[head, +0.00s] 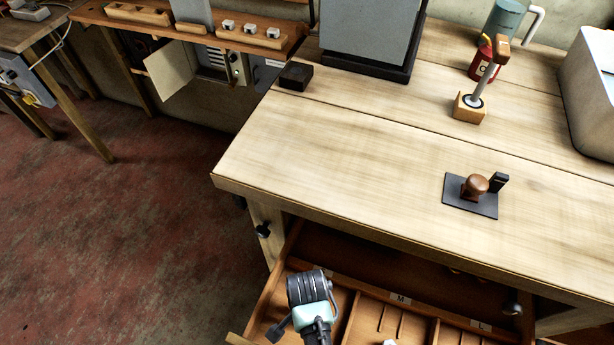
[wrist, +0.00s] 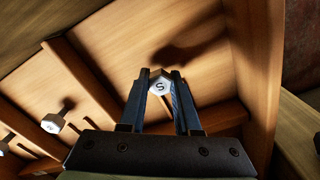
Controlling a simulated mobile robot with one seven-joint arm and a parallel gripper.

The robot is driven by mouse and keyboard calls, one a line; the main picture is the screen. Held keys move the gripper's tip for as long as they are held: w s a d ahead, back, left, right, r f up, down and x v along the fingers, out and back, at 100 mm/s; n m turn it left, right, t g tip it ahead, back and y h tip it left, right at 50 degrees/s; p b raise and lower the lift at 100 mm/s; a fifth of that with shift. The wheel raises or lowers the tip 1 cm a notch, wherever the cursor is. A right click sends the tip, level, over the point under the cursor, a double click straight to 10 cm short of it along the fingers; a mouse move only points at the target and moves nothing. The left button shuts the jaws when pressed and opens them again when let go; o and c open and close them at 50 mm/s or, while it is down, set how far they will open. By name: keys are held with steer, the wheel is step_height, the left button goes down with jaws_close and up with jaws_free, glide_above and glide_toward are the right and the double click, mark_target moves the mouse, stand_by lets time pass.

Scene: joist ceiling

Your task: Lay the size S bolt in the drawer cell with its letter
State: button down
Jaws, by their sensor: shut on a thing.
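The size S bolt (wrist: 160,88), with a pale hexagonal head marked S, is held between the two fingertips of my gripper (wrist: 161,79) in the wrist view. The gripper is shut on it. Behind it is the bare wooden floor of a cell in the open drawer (wrist: 122,53), with a dark shadow on it. In the head view my wrist (head: 309,290) is over the drawer's left part; fingers and bolt are not clear there. The drawer (head: 345,272) has cell labels M (head: 400,299) and L (head: 486,325). I cannot see an S label.
Another bolt (wrist: 55,121) stands in the neighbouring cell, beyond a divider (wrist: 85,82) in the wrist view. The workbench (head: 330,150) overhangs the drawer's back. On it are a stamp on a dark plate (head: 455,195), a wooden-based lever (head: 468,108) and a red can (head: 480,65).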

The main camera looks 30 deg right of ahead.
steer(key=shift+f, duration=0.35)
steer(key=shift+f, duration=0.15)
steer(key=c, duration=0.6)
jaws_free()
step_height(320, 180, up, 12)
steer(key=p, duration=0.2)
steer(key=shift+r+p, duration=0.2)
steer(key=shift+p, duration=0.15)
